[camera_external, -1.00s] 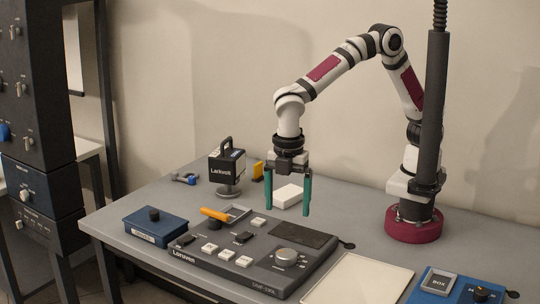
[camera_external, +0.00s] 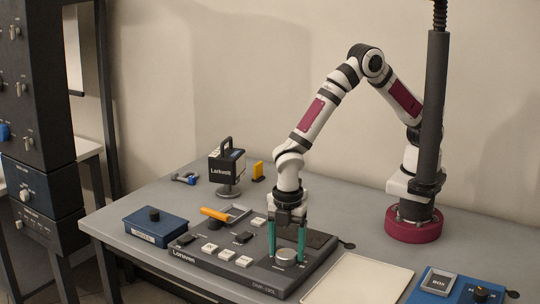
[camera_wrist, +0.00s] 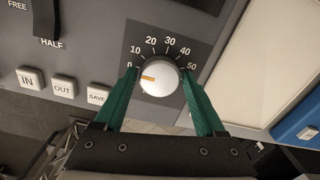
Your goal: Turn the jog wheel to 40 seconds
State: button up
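The jog wheel (camera_wrist: 159,77) is a silver round knob with an orange pointer mark, on the dark Lorsven console (camera_external: 215,272). In the wrist view its dial reads 0 to 50, and the orange mark points left, at about the 0 to 10 side. The wheel also shows in the external view (camera_external: 286,256). My gripper (camera_wrist: 160,82) has two green fingers, one on each side of the wheel, pointing down at the console. The fingers stand apart around the wheel; whether they touch its sides is not clear.
White IN, OUT and SAVE buttons (camera_wrist: 63,87) lie left of the wheel. An orange-handled lever (camera_external: 215,214) stands at the console's back left. A pale tray (camera_external: 358,281) is to the right, with a blue BOX unit (camera_external: 462,290) beyond it.

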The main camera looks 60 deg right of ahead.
jog(key=c, duration=1)
jog(key=shift+o, duration=0.2)
jog(key=shift+m, duration=0.3)
jog(key=m, duration=0.4)
jog(key=shift+s+m, duration=0.1)
jog(key=shift+m, duration=0.3)
jog(key=m, duration=1.2)
jog(key=shift+s+a+m, duration=0.1)
jog(key=shift+a+m, duration=0.05)
jog(key=shift+m, duration=0.25)
jog(key=m, duration=0.5)
jog(key=shift+m, duration=0.4)
